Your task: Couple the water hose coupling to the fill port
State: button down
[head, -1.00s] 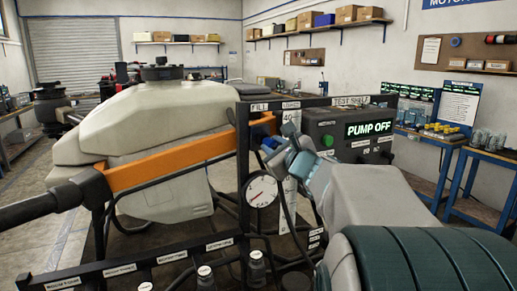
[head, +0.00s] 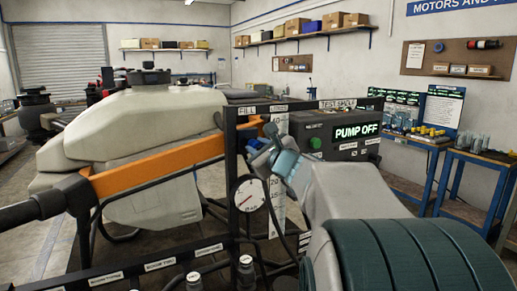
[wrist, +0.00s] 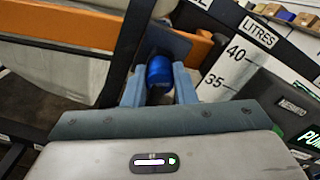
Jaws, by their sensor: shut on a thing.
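My gripper (wrist: 160,92) is shut on the blue water hose coupling (wrist: 160,72), which sits between its two light-blue fingers in the wrist view. In the head view my gripper (head: 262,150) is at the test rig frame (head: 231,165), just right of its upright and below the FILL label (head: 247,111). A dark blue plate-like part (wrist: 168,40) lies just beyond the coupling in the wrist view. I cannot make out the fill port, nor tell whether the coupling touches anything ahead.
An orange bar (head: 160,165) and a pale tank (head: 150,115) stand left of the frame. A gauge (head: 249,194) hangs below my gripper. A litre scale (wrist: 232,68) and the PUMP OFF panel (head: 356,131) stand close on the right. Dark hoses run beneath.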

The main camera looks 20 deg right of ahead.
jog(key=shift+r, duration=0.1)
jog(key=c, duration=1.1)
grip_release()
jog(key=shift+w, duration=0.15)
jog(key=s+b, duration=0.1)
jog(key=s, duration=1.3)
jog(key=shift+d, duration=0.2)
